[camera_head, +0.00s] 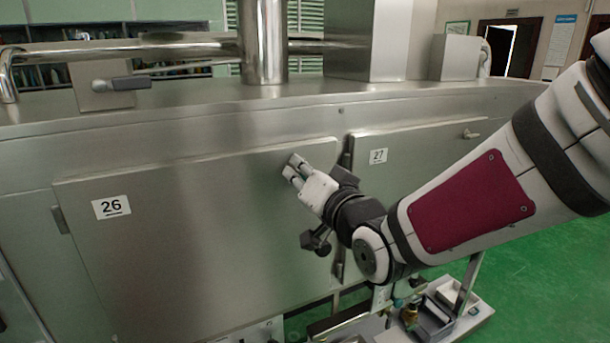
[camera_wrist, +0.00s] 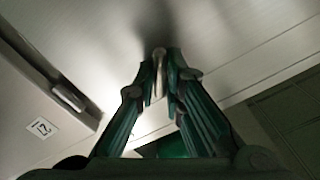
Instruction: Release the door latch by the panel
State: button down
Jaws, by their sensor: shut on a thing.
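The door panel labelled 26 (camera_head: 190,240) is a broad brushed-steel panel and looks shut in its frame. My gripper (camera_head: 293,168) is at the upper right part of this panel, with its fingertips against or very near it. In the wrist view, a small metal latch handle (camera_wrist: 159,62) stands out from the panel between my two fingers. The fingers are shut on it. In the head view my gripper hides this latch.
The panel labelled 27 (camera_head: 415,165) is on the right, with its own small latch (camera_head: 470,134). A lever (camera_head: 122,83) and a metal rail (camera_head: 120,48) are on the machine top. A tray of parts (camera_head: 440,310) stands low at right. Green floor is open beyond it.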

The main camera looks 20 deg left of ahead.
jog(key=n+b, duration=0.6)
jog(key=b, duration=0.1)
jog(key=shift+n, duration=0.4)
dwell(0.3)
jog(key=c, duration=1.7)
grip_release()
jog(key=shift+s, duration=0.1)
jog(key=v, duration=1.2)
